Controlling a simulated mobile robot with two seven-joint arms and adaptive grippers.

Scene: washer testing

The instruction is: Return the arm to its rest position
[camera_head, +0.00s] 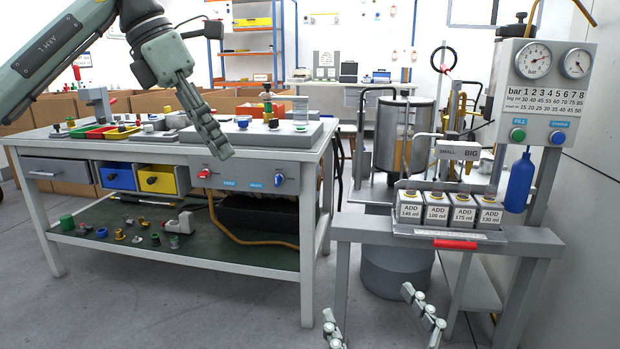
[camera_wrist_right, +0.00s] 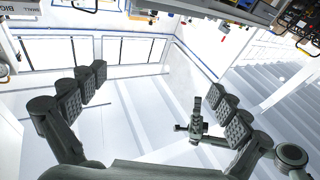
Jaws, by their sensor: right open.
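My left arm comes in from the upper left in the head view, and its gripper (camera_head: 205,122) hangs above the workbench (camera_head: 165,262) near its front edge. Its fingers overlap from this side, so I cannot tell their opening, and nothing clearly shows in them. My right gripper (camera_head: 378,308) is low at the bottom edge of the head view, in front of the test stand. Its two fingers are wide apart with nothing between them. The right wrist view also shows this gripper (camera_wrist_right: 155,88) open and empty.
The test stand carries several ADD boxes (camera_head: 436,210), a red handle (camera_head: 455,244), gauges (camera_head: 534,60) and a blue bottle (camera_head: 520,183). A metal tank (camera_head: 403,135) stands behind. The bench holds coloured bins (camera_head: 100,131) and small fittings. The floor (camera_head: 190,315) in front of the bench is clear.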

